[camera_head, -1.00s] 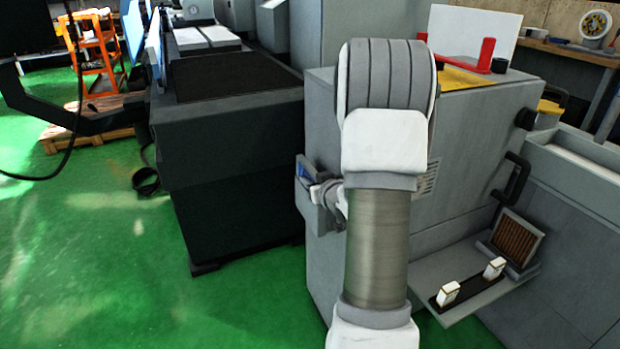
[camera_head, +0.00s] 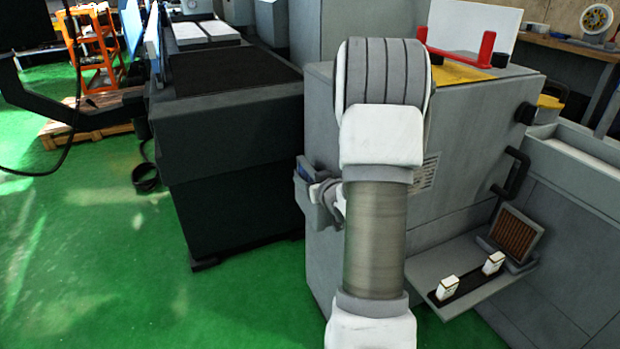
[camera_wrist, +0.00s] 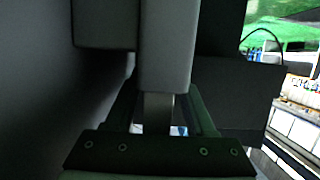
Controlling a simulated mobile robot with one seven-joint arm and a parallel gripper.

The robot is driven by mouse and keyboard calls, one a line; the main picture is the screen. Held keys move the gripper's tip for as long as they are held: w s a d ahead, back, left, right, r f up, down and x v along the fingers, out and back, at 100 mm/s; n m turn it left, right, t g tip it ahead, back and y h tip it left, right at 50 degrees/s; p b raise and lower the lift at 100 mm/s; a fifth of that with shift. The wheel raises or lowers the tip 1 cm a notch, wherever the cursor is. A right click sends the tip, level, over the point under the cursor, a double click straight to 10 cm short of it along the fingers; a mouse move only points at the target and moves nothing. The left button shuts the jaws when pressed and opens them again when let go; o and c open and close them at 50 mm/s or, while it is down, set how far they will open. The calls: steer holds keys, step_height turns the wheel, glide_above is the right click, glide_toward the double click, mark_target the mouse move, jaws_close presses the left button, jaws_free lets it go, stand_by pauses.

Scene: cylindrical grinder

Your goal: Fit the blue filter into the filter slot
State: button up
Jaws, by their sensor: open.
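A small blue piece (camera_head: 303,171), which may be the blue filter, shows at the top of a grey holder (camera_head: 306,203) on the left side of the grey cabinet. I cannot tell whether this holder is the filter slot. My gripper (camera_head: 322,190) is beside the holder, partly hidden behind my arm, and it is open. In the wrist view a grey block (camera_wrist: 166,45) stands close in front of my gripper, and small bluish-white bits show low between dark parts.
The grey cabinet (camera_head: 460,195) stands behind my arm. A fold-out shelf (camera_head: 470,280) at right holds two small white blocks and a brown pleated panel (camera_head: 517,235). A dark machine base (camera_head: 235,170) stands at left. The green floor (camera_head: 100,270) is open at front left.

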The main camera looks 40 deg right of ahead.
steer(key=shift+s+r, duration=0.1)
steer(key=shift+s+r, duration=0.15)
steer(key=shift+s, duration=0.15)
steer(key=p+v, duration=1.2)
steer(key=v, duration=0.4)
steer(key=shift+s+a, duration=0.15)
steer(key=shift+s, duration=0.1)
